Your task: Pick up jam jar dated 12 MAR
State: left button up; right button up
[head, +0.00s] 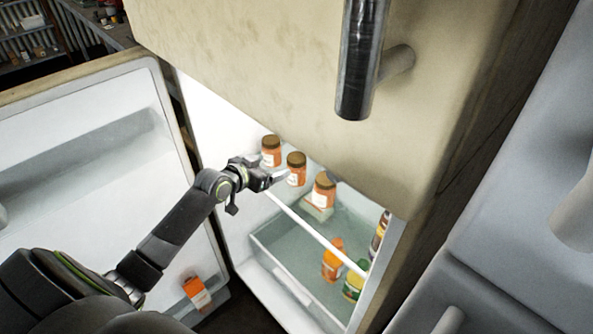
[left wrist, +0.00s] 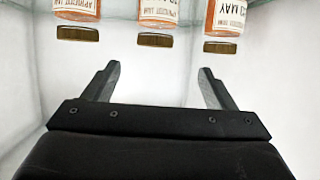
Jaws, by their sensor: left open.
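Three orange jam jars with brown lids stand in a row on the upper fridge shelf: a back one (head: 271,152), a middle one (head: 296,170) and a front one (head: 323,192). In the left wrist view they appear upside down, as a left jar (left wrist: 76,9), a middle jar (left wrist: 158,12) and a right jar (left wrist: 226,17). The right jar's label shows MAY; the other two dates cannot be read. My left gripper (head: 275,178) is open and empty, short of the jars; its fingers (left wrist: 160,75) point towards the middle one. My right gripper is not in view.
The open fridge door (head: 90,150) is at left, holding an orange carton (head: 196,292). The upper door and handle (head: 358,60) overhang the opening. The shelf's front edge (head: 315,232) runs below my gripper. Lower down are an orange bottle (head: 333,260) and a green-and-yellow container (head: 354,285).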

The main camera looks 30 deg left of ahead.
aim_at(296, 158)
pick_arm(q)
jog(key=x, duration=0.4)
jog(key=shift+w+f, duration=0.1)
jog(key=shift+w, duration=0.05)
jog(key=shift+d+x, duration=0.2)
jog(key=shift+x, duration=1.15)
jog(key=shift+d+x, duration=0.25)
jog(key=shift+x, duration=1.15)
jog(key=shift+c, duration=0.3)
grip_shut()
jog(key=shift+r, duration=0.2)
